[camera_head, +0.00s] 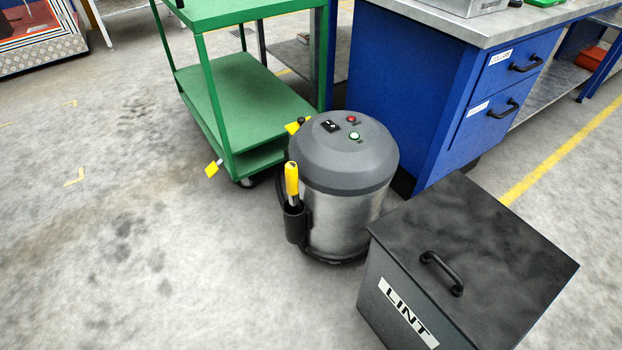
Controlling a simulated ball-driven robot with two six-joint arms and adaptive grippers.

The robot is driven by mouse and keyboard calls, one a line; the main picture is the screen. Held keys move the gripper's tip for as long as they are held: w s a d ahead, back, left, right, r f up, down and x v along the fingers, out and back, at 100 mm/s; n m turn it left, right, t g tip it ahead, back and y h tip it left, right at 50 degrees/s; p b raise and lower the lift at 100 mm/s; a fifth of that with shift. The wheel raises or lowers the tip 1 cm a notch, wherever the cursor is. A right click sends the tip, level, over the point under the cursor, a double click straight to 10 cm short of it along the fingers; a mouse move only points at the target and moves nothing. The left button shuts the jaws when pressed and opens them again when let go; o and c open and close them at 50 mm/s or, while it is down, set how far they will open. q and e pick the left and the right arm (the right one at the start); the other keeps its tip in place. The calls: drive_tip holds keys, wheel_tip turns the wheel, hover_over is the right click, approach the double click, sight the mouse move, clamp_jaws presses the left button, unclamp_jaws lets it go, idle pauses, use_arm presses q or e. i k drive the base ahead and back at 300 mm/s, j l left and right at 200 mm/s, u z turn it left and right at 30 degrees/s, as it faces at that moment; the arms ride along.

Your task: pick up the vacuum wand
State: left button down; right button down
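The vacuum wand (292,179) stands upright in a black holder (295,222) on the left front side of the vacuum. Its yellow handle and a short bit of metal tube show above the holder; the rest is hidden inside. The vacuum (344,160) is a round drum with a grey lid and a metal body, standing on the floor. A black switch, a red button and a lit green button are on its lid. Neither of my grippers shows in the head view.
A dark LINT bin (470,262) with a handled lid stands right of the vacuum in front. A green cart (245,110) stands behind it to the left, and a blue drawer bench (415,90) behind it to the right. The floor at left is clear.

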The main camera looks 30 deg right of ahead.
sight(292, 176)
drive_tip(key=z, duration=0.75)
